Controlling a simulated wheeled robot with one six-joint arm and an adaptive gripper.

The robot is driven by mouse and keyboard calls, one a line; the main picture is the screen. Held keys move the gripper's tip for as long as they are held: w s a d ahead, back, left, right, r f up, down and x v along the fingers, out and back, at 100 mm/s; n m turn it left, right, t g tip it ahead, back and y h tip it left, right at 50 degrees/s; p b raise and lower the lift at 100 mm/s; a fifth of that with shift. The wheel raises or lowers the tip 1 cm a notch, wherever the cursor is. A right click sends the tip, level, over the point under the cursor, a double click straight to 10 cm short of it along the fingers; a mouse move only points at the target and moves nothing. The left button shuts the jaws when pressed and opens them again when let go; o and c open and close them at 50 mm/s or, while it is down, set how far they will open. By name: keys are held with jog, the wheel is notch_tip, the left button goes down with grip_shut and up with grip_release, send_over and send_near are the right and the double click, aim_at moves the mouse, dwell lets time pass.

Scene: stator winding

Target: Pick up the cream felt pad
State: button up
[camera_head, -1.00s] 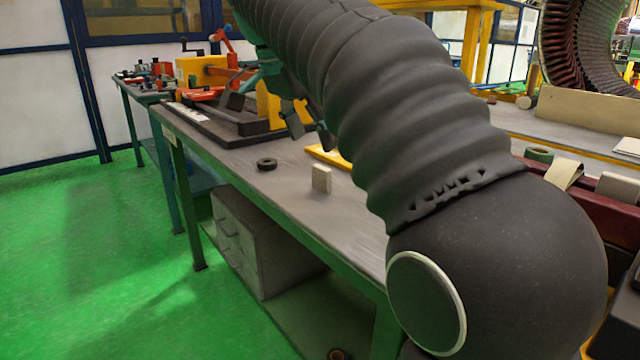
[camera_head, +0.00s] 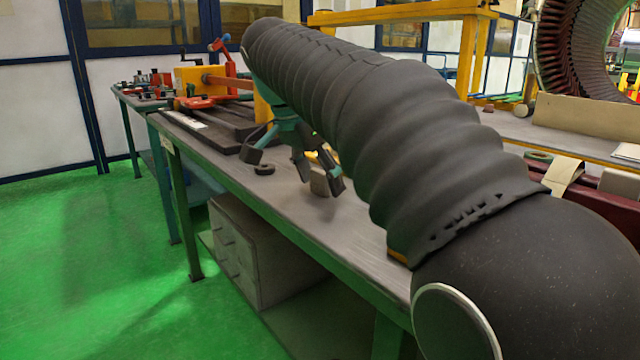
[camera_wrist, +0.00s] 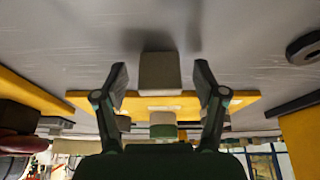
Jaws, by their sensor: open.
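The cream felt pad (camera_head: 319,184) is a small pale block on the grey workbench, partly hidden behind a finger of my gripper in the head view. In the wrist view the pad (camera_wrist: 160,72) lies between the two fingertips, with a gap on each side. My gripper (camera_head: 293,170) is open and empty above the bench. Its two fingers also show spread in the wrist view (camera_wrist: 161,80). I cannot tell how far the pad is from the fingers in depth.
A black ring (camera_head: 264,168) lies on the workbench (camera_head: 225,165) beside the gripper. A yellow bar (camera_wrist: 90,100) lies near the pad in the wrist view. A red and yellow fixture (camera_head: 200,85) stands at the bench's far end. The front of the bench is clear.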

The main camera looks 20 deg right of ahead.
jog(key=c, duration=0.8)
jog(key=shift+c, duration=0.2)
